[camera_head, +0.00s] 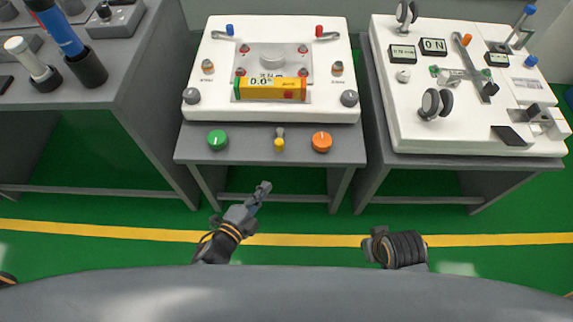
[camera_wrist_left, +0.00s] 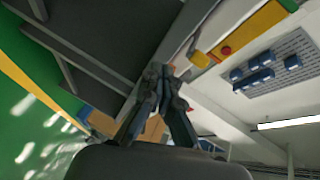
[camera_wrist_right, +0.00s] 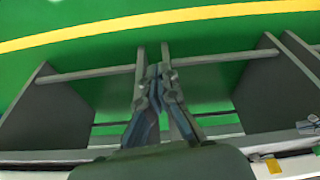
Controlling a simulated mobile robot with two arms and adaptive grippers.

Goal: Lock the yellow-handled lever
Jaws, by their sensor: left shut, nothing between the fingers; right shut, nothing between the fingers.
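The yellow-handled lever (camera_head: 279,141) is a short grey stem with a yellow knob at its front end. It sits on the front ledge of the middle cart, between a green knob (camera_head: 217,140) and an orange knob (camera_head: 321,141). My left gripper (camera_head: 263,188) is shut and empty, in front of the ledge and apart from the lever, a little to its left. Its closed fingers show in the left wrist view (camera_wrist_left: 158,75). My right gripper is shut and empty in the right wrist view (camera_wrist_right: 156,75). In the head view mostly its wrist shows, low and right of the lever.
A white panel (camera_head: 225,108) with a yellow and red display box (camera_head: 270,89) stands behind the ledge. A right cart carries another white panel (camera_head: 420,75) with switches. A grey left cart (camera_head: 130,75) holds dark cups. Green floor lies open in front.

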